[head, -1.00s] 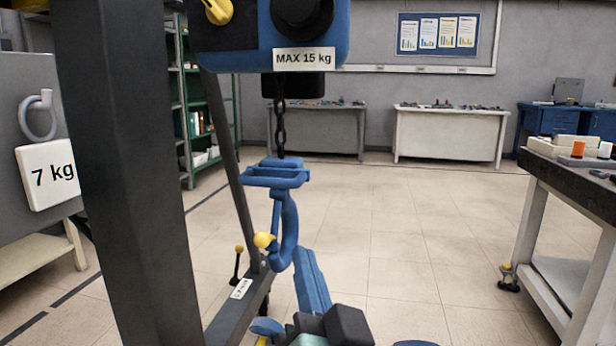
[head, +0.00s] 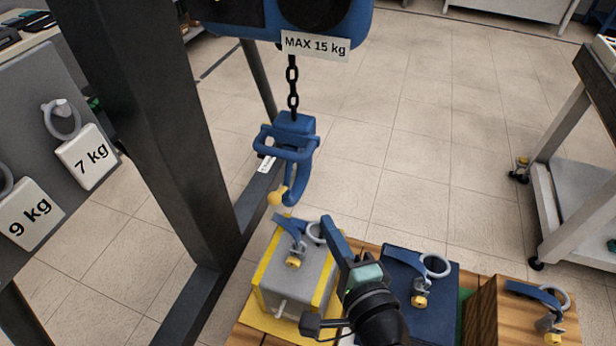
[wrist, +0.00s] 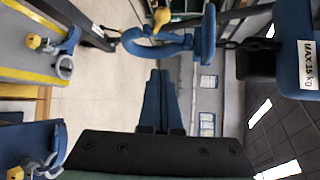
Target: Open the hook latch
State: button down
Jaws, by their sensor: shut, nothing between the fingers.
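A blue hook (head: 298,182) hangs on a dark chain below the hoist. It has a blue handle frame (head: 289,152) at its top and a yellow knob (head: 277,198) at its lower left side. I cannot tell whether its latch is open or closed. My gripper (head: 328,222) is shut and empty, below and to the right of the hook, apart from it in the picture. In the wrist view the blue fingers (wrist: 160,75) are together, with the hook (wrist: 150,46) and yellow knob (wrist: 162,17) just beyond their tips.
Below the hook stand a grey block with yellow edges (head: 276,282), a dark blue block (head: 440,312) and a wooden block (head: 487,310), each with a ring and lever. A dark post (head: 150,150) rises at left. The hoist (head: 360,20) is above.

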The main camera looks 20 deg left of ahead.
aim_at(283, 183)
jog(key=w+a+f, duration=0.1)
jog(key=w+a, duration=0.3)
jog(key=a, duration=0.4)
jog(key=shift+w+p, duration=0.3)
jog(key=shift+r+p, duration=0.15)
jog(key=shift+p, duration=0.25)
jog(key=shift+s+r+g+p, duration=0.15)
jog(key=shift+g+p, duration=0.25)
jog(key=shift+p, duration=0.4)
